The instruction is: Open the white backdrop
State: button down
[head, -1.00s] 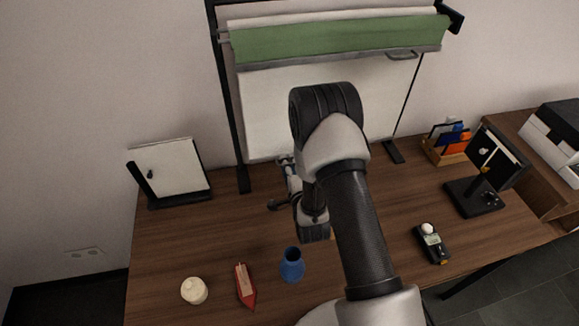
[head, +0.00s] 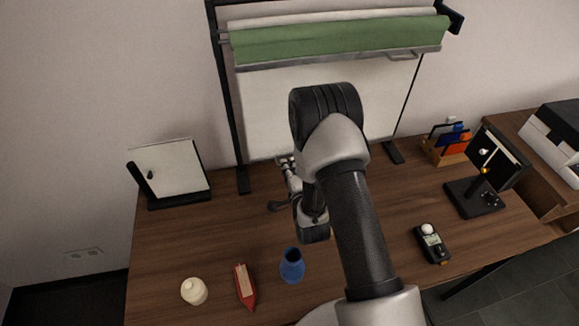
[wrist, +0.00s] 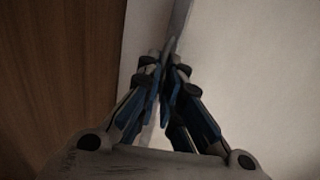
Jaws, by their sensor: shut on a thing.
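The white backdrop (head: 270,110) hangs as a pale sheet from the dark stand at the back of the table, down to near the tabletop. My arm hides part of its middle and right. In the wrist view the pale sheet (wrist: 260,70) fills the right side, with a narrow grey bar (wrist: 181,18) along its edge. My gripper (wrist: 167,62) is shut on that bar, its fingertips together around it. In the head view my gripper (head: 286,162) is at the sheet's lower edge, mostly hidden behind my wrist.
A green roll (head: 330,42) with a grey bar and handle hangs above. A white panel (head: 172,168) stands left. A blue vase (head: 292,266), red object (head: 245,287), cream jar (head: 194,291) and light meter (head: 433,243) occupy the front. An organizer (head: 447,146) stands right.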

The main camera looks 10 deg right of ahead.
notch_tip(320, 180, down, 5)
jog(key=shift+f, duration=0.1)
dwell(0.3)
jog(key=c, duration=1.8)
grip_release()
jog(key=v, duration=1.2)
jog(key=shift+r, duration=0.25)
